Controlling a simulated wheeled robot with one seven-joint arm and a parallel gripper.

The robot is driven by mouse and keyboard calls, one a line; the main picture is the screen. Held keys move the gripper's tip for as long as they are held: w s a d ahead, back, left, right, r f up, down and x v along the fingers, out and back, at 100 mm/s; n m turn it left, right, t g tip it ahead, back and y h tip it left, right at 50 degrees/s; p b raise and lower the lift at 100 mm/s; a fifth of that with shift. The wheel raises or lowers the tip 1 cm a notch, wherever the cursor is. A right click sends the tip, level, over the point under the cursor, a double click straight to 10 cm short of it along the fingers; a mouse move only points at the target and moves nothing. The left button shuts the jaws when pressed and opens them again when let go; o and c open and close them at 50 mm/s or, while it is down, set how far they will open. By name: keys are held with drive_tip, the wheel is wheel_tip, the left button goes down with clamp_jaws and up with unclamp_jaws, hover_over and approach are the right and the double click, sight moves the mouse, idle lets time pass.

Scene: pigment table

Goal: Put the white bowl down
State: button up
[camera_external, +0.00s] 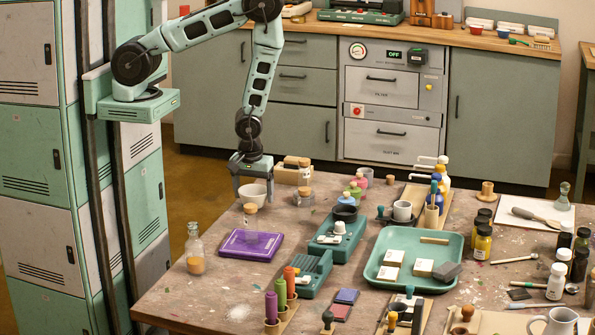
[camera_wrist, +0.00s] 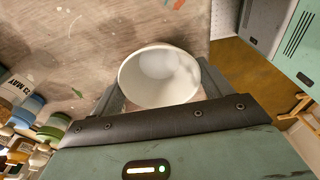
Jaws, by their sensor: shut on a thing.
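The white bowl (camera_external: 254,193) is at my gripper (camera_external: 253,178), near the back left edge of the worn wooden table (camera_external: 185,290). In the wrist view the white bowl (camera_wrist: 160,76) sits between the two fingers of my gripper (camera_wrist: 160,88), its open side facing the camera and its inside looking empty. The gripper is shut on the bowl. In the external view the bowl looks upright, just above or behind a cork-stoppered jar (camera_external: 250,215). I cannot tell whether its base touches the table.
A purple tray (camera_external: 250,244) lies in front of the bowl. A glass bottle of orange powder (camera_external: 195,252) stands at the left. A jar (camera_external: 303,190) and a wooden block (camera_external: 289,172) are just right of the gripper. Bare wood shows in the wrist view (camera_wrist: 90,30).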

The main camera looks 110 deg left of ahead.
wheel_tip(320, 180, up, 18)
drive_tip(key=b, duration=0.1)
drive_tip(key=w+d+f+m+b, duration=0.15)
drive_tip(key=w+d+m, duration=0.3)
drive_tip(key=w, duration=0.65)
drive_tip(key=w+d+f+m+b, duration=0.1)
drive_tip(key=w+d+m+b, duration=0.3)
drive_tip(key=w, duration=0.6)
drive_tip(key=w+d+r+m+t+h+b, duration=0.15)
drive_tip(key=w+d+m, duration=0.25)
drive_tip(key=w+d, duration=0.45)
drive_tip(key=w+d+r+m+b, duration=0.15)
drive_tip(key=w+d+m, duration=0.3)
drive_tip(key=d, duration=0.65)
drive_tip(key=shift+n, duration=0.5)
drive_tip(key=shift+d+f+p, duration=0.15)
drive_tip(key=shift+f+p, duration=0.4)
drive_tip(key=shift+f, duration=3.35)
drive_tip(key=shift+d+f+p, duration=0.1)
drive_tip(key=shift+f+p, duration=0.45)
drive_tip(key=shift+f, duration=3.3)
drive_tip(key=shift+f, duration=0.1)
